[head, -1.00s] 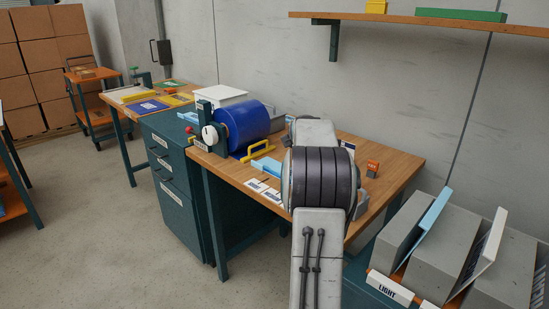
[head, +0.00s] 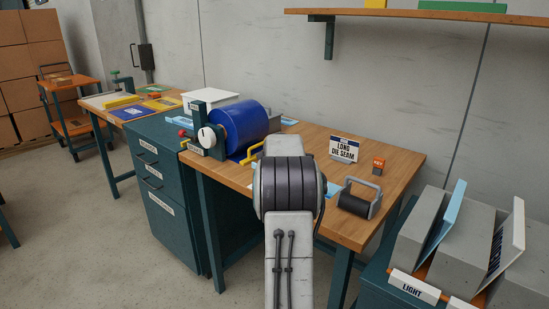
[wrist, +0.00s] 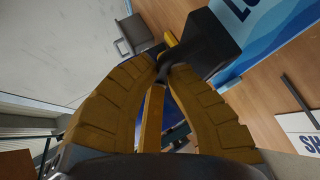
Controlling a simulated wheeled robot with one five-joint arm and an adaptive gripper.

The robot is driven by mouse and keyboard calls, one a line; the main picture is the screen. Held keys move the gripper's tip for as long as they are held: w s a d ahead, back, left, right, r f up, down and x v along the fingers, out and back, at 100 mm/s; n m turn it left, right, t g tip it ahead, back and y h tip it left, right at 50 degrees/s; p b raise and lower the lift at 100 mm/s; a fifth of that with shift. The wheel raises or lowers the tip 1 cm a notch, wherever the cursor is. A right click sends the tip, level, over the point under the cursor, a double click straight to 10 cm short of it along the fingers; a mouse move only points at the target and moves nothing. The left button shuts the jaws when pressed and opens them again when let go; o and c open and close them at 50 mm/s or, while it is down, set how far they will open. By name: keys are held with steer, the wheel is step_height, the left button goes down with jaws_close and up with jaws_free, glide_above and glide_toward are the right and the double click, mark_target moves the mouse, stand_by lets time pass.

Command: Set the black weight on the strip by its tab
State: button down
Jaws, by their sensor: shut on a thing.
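In the wrist view, my gripper (wrist: 164,68) has its two yellow fingers closed at the tips on the dark tab of the black weight (wrist: 212,42). The weight is a dark block just beyond the fingertips. It overlaps the light blue strip (wrist: 262,22) with large dark letters; I cannot tell whether it touches the strip or hangs above it.
Grey blocks (head: 455,235) stand at the right. A shelf hangs above.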

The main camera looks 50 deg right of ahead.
steer(key=shift+f+b, duration=0.4)
steer(key=shift+f, duration=0.55)
steer(key=shift+f, duration=0.15)
steer(key=c, duration=1.4)
jaws_free()
steer(key=shift+f, duration=0.1)
steer(key=shift+a, duration=0.1)
